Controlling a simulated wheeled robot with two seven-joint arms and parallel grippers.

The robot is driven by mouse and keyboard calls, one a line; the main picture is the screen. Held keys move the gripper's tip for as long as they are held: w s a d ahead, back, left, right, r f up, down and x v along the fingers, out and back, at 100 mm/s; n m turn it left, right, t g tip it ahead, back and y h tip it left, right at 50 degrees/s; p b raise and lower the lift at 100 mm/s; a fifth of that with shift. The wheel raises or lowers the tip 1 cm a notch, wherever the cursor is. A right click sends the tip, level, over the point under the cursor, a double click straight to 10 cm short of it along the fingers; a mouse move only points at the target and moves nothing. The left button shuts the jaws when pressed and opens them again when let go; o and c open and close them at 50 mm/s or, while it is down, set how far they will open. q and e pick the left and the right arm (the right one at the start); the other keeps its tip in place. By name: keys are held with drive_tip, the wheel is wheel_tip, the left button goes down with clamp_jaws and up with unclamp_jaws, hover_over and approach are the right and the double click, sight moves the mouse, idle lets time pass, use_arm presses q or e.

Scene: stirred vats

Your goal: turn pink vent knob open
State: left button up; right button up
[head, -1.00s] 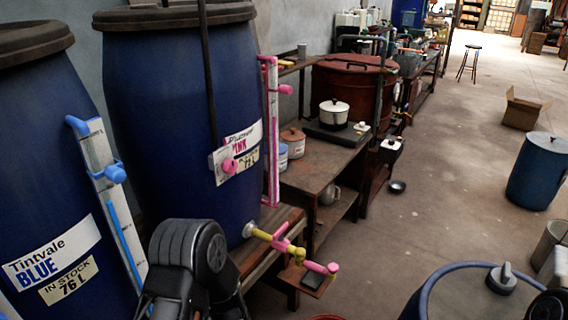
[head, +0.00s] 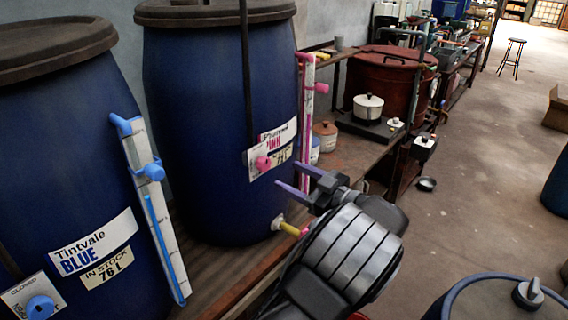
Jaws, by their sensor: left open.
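The pink vent knob (head: 263,162) sits on a small pale plate in front of the pink-labelled blue barrel (head: 215,95), at the foot of a dark upright rod. The plate's lettering is too small to read, so I cannot tell the knob's setting. My left gripper (head: 288,176) is open and empty. Its two purple-grey fingers point left, just right of and slightly below the knob, and look apart from it. My right gripper is not in view.
A second blue barrel (head: 60,150) at left carries a blue knob (head: 41,307) on a similar plate. A pink-edged gauge (head: 306,120) stands right of the knob. A white pot (head: 368,106) sits on the bench behind. Open floor (head: 460,210) lies to the right.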

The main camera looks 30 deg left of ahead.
sight(267, 165)
use_arm(q)
drive_tip(key=shift+a, duration=0.15)
drive_tip(key=a, duration=0.2)
drive_tip(key=a+p, duration=0.1)
drive_tip(key=a, duration=0.4)
drive_tip(key=shift+w+a+f+p, duration=0.1)
drive_tip(key=shift+w+a+p, duration=0.2)
drive_tip(key=shift+w, duration=0.05)
clamp_jaws()
idle(0.6)
